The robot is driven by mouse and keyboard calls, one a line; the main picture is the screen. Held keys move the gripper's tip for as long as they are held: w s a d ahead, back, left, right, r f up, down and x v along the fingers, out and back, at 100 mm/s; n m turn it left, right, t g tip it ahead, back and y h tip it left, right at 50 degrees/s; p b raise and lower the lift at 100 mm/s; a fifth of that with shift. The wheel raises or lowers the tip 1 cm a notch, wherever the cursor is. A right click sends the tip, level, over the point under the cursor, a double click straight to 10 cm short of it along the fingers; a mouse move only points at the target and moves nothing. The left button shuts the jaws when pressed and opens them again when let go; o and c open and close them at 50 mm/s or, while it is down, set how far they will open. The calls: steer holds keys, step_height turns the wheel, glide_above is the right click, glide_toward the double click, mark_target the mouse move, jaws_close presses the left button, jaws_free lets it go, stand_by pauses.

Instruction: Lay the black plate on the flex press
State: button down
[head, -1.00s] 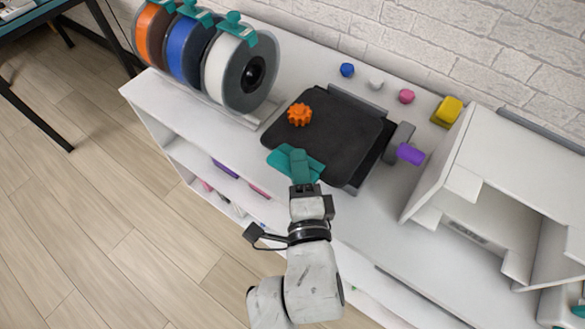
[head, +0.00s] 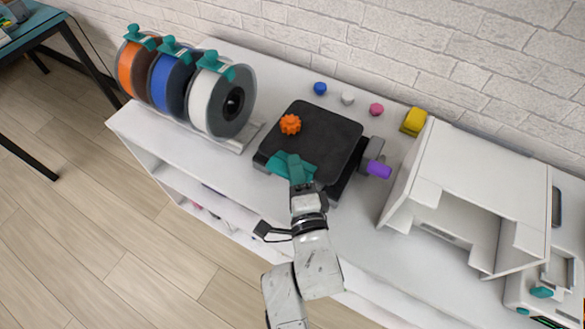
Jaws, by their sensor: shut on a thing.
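The black plate (head: 328,138) is a flat dark square with an orange gear (head: 290,124) on its upper left part. My gripper (head: 292,168), with teal fingers, is shut on the plate's near edge. The flex press (head: 346,182) is a dark device on the white cabinet, with a grey arm and a purple handle (head: 379,169) at its right. The plate is over the press and hides most of it; part of the press shows past the plate's lower right edge. I cannot tell whether plate and press touch.
Three spools, orange, blue and white (head: 212,100), stand left on the white cabinet top (head: 225,165). Small blue, white and pink knobs (head: 376,109) and a yellow piece (head: 414,121) lie behind. A white box-like machine (head: 470,185) stands close on the right.

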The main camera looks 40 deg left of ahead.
steer(key=shift+w+f+b, duration=0.1)
steer(key=shift+f+b, duration=1.25)
steer(key=shift+f, duration=0.3)
jaws_free()
